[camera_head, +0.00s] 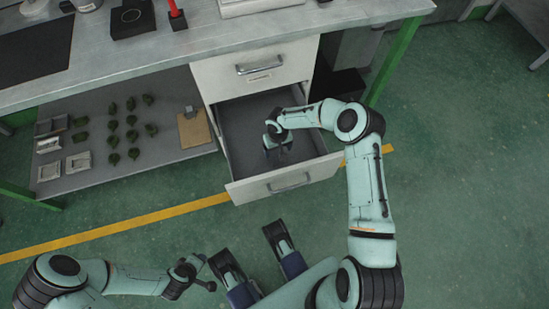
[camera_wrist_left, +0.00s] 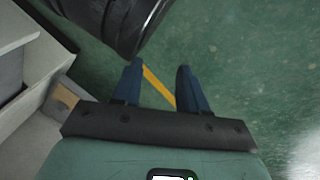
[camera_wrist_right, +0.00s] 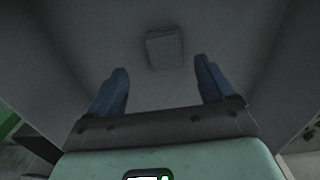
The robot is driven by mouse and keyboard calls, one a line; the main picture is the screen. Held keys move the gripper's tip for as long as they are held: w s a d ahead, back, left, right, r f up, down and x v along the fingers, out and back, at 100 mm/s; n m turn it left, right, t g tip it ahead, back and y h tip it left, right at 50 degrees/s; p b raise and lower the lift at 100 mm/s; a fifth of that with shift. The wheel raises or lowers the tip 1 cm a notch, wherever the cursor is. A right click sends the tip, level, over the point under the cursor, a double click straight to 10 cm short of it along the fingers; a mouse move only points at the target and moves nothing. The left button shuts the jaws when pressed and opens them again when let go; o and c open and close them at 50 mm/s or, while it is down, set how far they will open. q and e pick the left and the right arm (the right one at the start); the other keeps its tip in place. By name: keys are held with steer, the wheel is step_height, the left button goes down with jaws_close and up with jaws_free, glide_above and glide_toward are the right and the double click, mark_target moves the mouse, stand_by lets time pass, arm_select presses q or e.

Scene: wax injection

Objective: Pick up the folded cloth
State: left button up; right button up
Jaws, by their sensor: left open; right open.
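The folded cloth (camera_wrist_right: 165,48) shows in the right wrist view as a small grey square on the grey drawer floor. It lies ahead of my right gripper (camera_wrist_right: 163,78), roughly between the lines of its fingers. My right gripper is open and empty, with a gap between it and the cloth. In the head view my right gripper (camera_head: 279,152) reaches down into the open drawer (camera_head: 240,112), and I cannot make out the cloth there. My left gripper (camera_wrist_left: 158,78) is open and empty over the green floor, in front of the cabinet.
The drawer's front panel (camera_head: 284,181) and side walls surround my right gripper. A closed drawer (camera_head: 255,70) sits above. The lower shelf (camera_head: 90,172) holds several dark green pieces and a clipboard (camera_head: 194,129). The workbench (camera_head: 150,58) is above it. The floor at right is clear.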

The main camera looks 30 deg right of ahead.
mark_target(276, 158)
steer(key=shift+s+a+f+b, duration=0.15)
steer(key=shift+f+b, duration=0.15)
steer(key=shift+f, duration=0.7)
steer(key=shift+w+a+f+b, duration=0.1)
steer(key=shift+f+b, duration=0.2)
steer(key=shift+f, duration=0.75)
steer(key=shift+s+a+f+b, duration=0.15)
steer(key=shift+f+b, duration=0.15)
steer(key=shift+f, duration=0.7)
arm_select(q)
steer(key=shift+g, duration=0.8)
steer(key=s+f, duration=0.3)
steer(key=shift+s+a+f, duration=0.2)
steer(key=shift+s+a, duration=0.05)
steer(key=shift+s, duration=0.15)
arm_select(e)
steer(key=c, duration=1.1)
